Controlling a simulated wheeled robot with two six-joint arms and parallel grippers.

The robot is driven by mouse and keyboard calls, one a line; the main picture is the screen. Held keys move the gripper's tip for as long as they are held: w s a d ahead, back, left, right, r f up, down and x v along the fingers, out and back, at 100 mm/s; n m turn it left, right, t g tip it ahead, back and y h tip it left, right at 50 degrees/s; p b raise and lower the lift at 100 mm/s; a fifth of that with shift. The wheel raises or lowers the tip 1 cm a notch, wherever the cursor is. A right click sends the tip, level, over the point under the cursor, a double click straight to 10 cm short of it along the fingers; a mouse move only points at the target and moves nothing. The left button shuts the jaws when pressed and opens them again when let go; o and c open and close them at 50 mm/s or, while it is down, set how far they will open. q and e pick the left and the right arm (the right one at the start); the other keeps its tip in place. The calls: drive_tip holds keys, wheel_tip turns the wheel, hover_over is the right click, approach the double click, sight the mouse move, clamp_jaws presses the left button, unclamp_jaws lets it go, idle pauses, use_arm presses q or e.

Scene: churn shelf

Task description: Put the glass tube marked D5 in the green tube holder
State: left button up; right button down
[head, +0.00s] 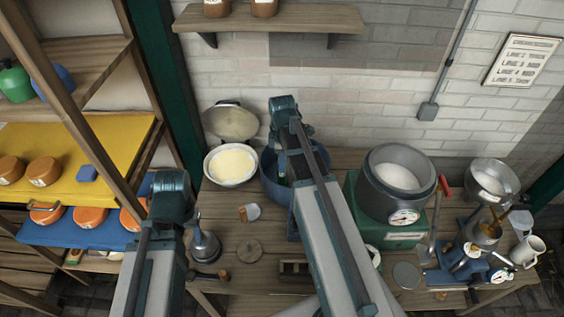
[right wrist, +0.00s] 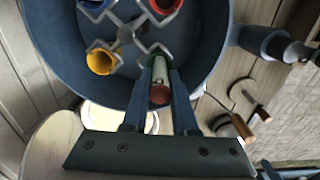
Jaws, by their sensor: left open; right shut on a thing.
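My right gripper (right wrist: 158,100) is shut on a slim pale tube (right wrist: 160,70) with a reddish end (right wrist: 159,95) facing the wrist camera. A greenish tint shows along the tube's far part. The tube reaches over the rim into a round blue tub (right wrist: 215,60). Its far end and any green holder there are hard to make out, and no D5 mark is readable. Blue, red (right wrist: 162,5) and yellow (right wrist: 101,61) holders sit in metal arms inside the tub. In the head view, my right arm covers much of the tub (head: 270,185). My left gripper (head: 172,190) is at the left, away from the tub, its fingers mostly hidden.
A white-filled bowl (head: 231,166) with a raised lid stands left of the tub. A grey pot (head: 398,180) on a green base stands right. Shelves with orange jars stand at left.

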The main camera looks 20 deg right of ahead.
drive_tip(key=shift+f+b, duration=1.15)
drive_tip(key=shift+f, duration=0.05)
drive_tip(key=shift+c, duration=1.5)
unclamp_jaws()
drive_tip(key=shift+r, duration=0.15)
drive_tip(key=shift+r+p, duration=4.55)
drive_tip(key=shift+p, duration=0.15)
drive_tip(key=shift+f, duration=0.1)
